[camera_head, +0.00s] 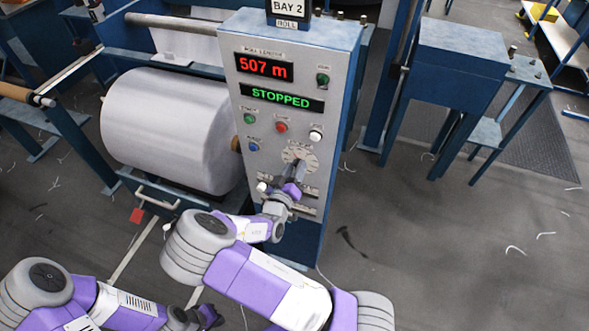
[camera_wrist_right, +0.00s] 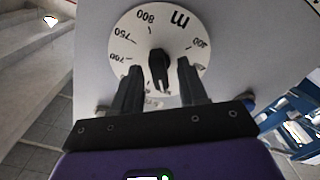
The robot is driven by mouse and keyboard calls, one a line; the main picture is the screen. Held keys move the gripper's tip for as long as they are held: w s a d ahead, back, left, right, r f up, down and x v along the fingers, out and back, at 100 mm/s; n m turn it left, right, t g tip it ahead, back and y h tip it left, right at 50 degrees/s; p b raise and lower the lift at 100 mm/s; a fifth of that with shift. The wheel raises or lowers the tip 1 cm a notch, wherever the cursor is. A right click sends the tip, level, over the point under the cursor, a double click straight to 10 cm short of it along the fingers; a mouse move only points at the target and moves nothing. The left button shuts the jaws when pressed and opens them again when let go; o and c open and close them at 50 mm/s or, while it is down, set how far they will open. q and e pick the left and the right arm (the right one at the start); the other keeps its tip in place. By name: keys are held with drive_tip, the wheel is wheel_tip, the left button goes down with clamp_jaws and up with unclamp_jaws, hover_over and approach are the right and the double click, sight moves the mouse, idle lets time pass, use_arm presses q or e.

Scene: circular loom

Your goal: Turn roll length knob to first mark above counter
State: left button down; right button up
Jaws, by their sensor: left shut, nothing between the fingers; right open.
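The roll length knob (camera_wrist_right: 158,68) is a black bar on a round white dial (camera_wrist_right: 172,42) marked in metres. The dial appears inverted in the right wrist view; 800, 750, 700 and 400 are legible, the lower marks are partly hidden. My right gripper (camera_wrist_right: 159,64) is open, one finger on each side of the knob; I cannot tell whether they touch it. In the head view the dial (camera_head: 300,156) is partly covered by this gripper (camera_head: 299,174). The counter (camera_head: 264,68) reads 507 m in red. My left gripper (camera_head: 210,318) is shut and empty at the bottom edge, away from the panel.
A green STOPPED display (camera_head: 281,98) sits below the counter. Green, red, white and blue buttons lie between it and the dial. A large white roll (camera_head: 170,130) stands left of the control cabinet (camera_head: 350,75). Floor right of the cabinet is mostly clear.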

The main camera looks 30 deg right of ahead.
drive_tip(key=shift+a, duration=0.1)
drive_tip(key=v, duration=0.7)
drive_tip(key=shift+s+a, duration=0.15)
